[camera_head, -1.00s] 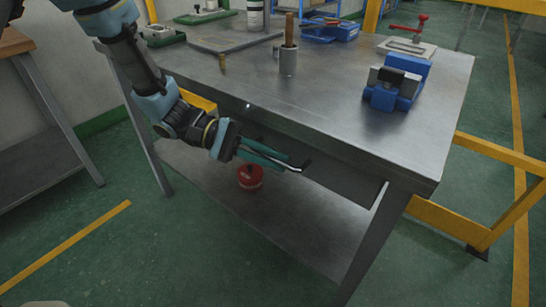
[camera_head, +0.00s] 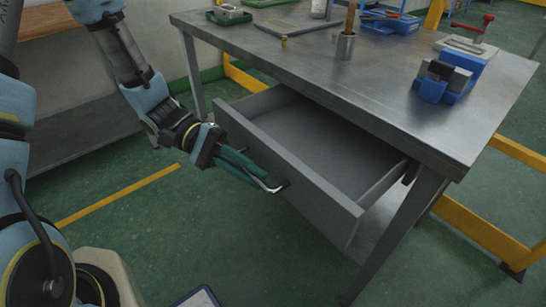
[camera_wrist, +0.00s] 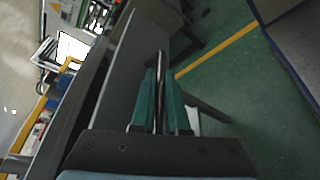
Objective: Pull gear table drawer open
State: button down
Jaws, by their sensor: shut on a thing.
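The grey gear table (camera_head: 400,105) has a metal top, and its drawer (camera_head: 330,195) is pulled well out from under the front edge. The inside of the drawer that shows is bare grey. My gripper (camera_head: 262,178) is at the middle of the drawer front, its green fingers shut on the bar handle (camera_head: 272,187). In the wrist view, the handle (camera_wrist: 160,80) runs between the two fingers (camera_wrist: 158,110), alongside the drawer front (camera_wrist: 112,85).
On the tabletop are a blue vise (camera_head: 446,80), a metal cup with a wooden handle (camera_head: 346,45), a small brass piece (camera_head: 284,42) and a green tray (camera_head: 228,14). Green floor is open in front of the drawer.

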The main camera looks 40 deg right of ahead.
jog(key=shift+a, duration=0.6)
jog(key=c, duration=0.9)
grip_release()
jog(key=v, duration=1.1)
jog(key=shift+f, duration=0.15)
